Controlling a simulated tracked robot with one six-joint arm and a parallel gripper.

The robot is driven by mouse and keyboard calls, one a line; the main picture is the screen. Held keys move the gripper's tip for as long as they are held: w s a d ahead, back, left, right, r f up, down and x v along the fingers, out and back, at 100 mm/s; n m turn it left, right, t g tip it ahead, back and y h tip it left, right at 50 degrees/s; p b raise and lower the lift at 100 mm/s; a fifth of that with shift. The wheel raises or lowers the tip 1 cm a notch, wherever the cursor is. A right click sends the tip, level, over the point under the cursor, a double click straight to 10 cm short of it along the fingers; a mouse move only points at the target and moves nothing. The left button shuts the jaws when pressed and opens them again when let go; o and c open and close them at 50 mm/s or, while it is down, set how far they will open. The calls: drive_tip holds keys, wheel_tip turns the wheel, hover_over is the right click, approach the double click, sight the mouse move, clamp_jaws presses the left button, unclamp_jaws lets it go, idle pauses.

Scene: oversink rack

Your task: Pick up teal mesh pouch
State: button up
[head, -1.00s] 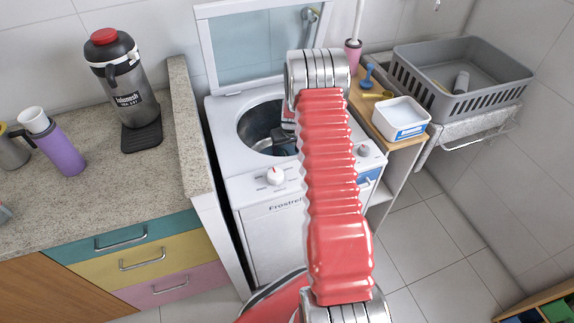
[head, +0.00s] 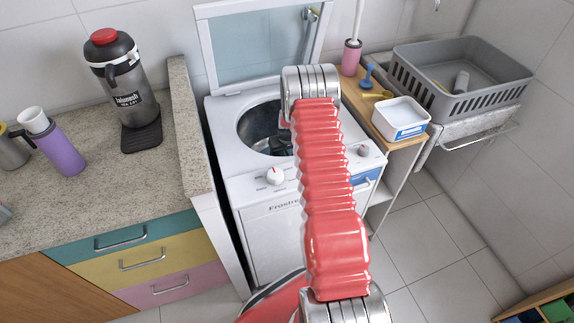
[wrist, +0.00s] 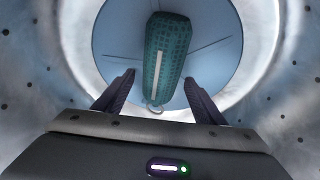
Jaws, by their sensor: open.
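The teal mesh pouch (wrist: 166,58) lies on the blue-grey bottom of the washer drum in the wrist view. It has a pale strip along its middle and a small loop at its near end. My gripper (wrist: 158,82) is open, with its two dark fingers apart on either side of the pouch's near end. I cannot tell how far above the pouch the fingertips are. In the head view my arm reaches into the open top-loading washer (head: 222,108), and the pouch is hidden there.
The drum wall (wrist: 40,75) closely surrounds my gripper. The washer's raised lid (head: 262,50) stands behind the opening. A wooden shelf with a white tub (head: 400,117) and a grey crate (head: 425,85) are at the right. A stone counter (head: 85,165) is at the left.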

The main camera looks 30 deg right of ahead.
drive_tip(key=shift+c, duration=0.6)
drive_tip(key=c, duration=1.2)
drive_tip(key=shift+r, duration=0.15)
wheel_tip(320, 180, up, 10)
drive_tip(key=shift+f, duration=0.1)
